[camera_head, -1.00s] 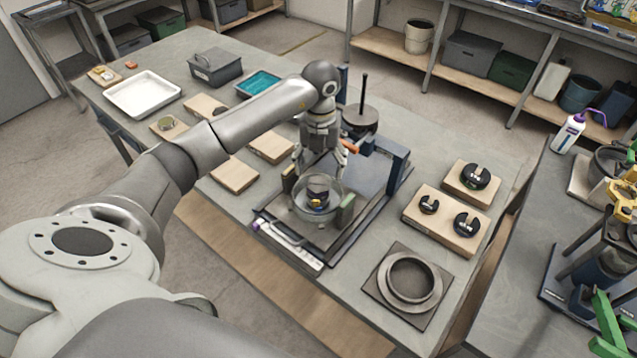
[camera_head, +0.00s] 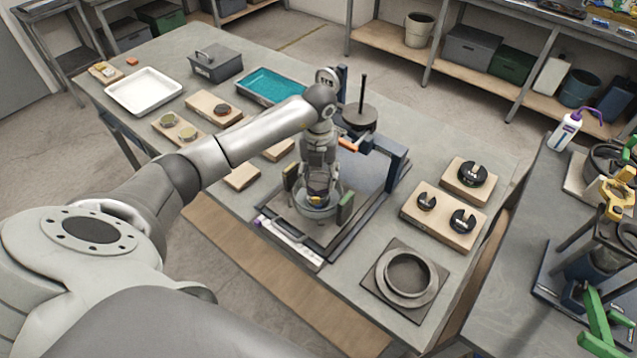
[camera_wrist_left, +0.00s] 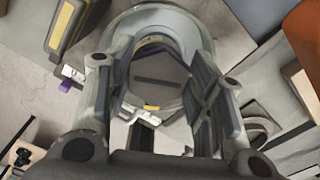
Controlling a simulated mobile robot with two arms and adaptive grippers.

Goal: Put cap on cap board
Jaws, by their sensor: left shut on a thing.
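My left gripper (camera_head: 318,196) reaches down into a clear round bowl-like ring (camera_head: 318,215) on the grey fixture in the middle of the table. Whether the piece is clear of the fixture cannot be told. Two black caps (camera_head: 463,221) sit on a wooden board (camera_head: 440,228) at the right. My right gripper is out of view.
Another wooden board (camera_head: 462,190) holds one black cap (camera_head: 473,173). A grey ring on a square plate (camera_head: 385,300) lies at the front right. Wooden boards (camera_head: 242,178) and a white tray (camera_head: 143,92) lie to the left. A blue frame (camera_head: 393,165) with a post stands behind the fixture.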

